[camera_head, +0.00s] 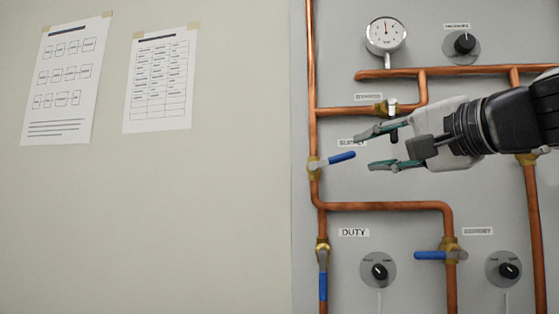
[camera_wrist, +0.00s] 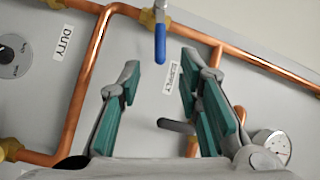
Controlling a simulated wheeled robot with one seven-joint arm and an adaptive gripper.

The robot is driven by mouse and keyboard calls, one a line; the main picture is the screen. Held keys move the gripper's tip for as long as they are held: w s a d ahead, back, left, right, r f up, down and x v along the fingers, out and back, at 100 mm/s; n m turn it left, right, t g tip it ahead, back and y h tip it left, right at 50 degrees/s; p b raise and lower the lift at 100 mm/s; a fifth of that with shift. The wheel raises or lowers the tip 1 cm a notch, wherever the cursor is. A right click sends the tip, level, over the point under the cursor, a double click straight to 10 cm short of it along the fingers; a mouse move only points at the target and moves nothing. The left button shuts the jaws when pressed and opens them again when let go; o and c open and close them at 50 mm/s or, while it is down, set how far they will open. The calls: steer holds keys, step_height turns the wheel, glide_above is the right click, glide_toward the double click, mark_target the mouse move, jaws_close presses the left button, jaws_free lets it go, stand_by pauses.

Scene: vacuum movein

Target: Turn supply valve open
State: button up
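The supply valve (camera_head: 314,166) is a brass body on the left vertical copper pipe. Its blue lever (camera_head: 342,157) points right and slightly up, across the pipe. In the wrist view the lever (camera_wrist: 160,42) hangs from the top edge, its free end between and just ahead of the fingertips. My gripper (camera_head: 364,152) is open, with teal finger pads, and comes in from the right. Its fingertips are close to the lever's free end. No contact is visible. The supply label (camera_head: 349,142) is partly covered by a finger.
The bypass valve (camera_head: 388,108) is just above my gripper; its dark lever (camera_wrist: 176,126) shows in the wrist view. A gauge (camera_head: 386,34) and several knobs sit on the panel.

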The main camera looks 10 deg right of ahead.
mark_target(349, 156)
steer(key=x, duration=0.8)
jaws_close()
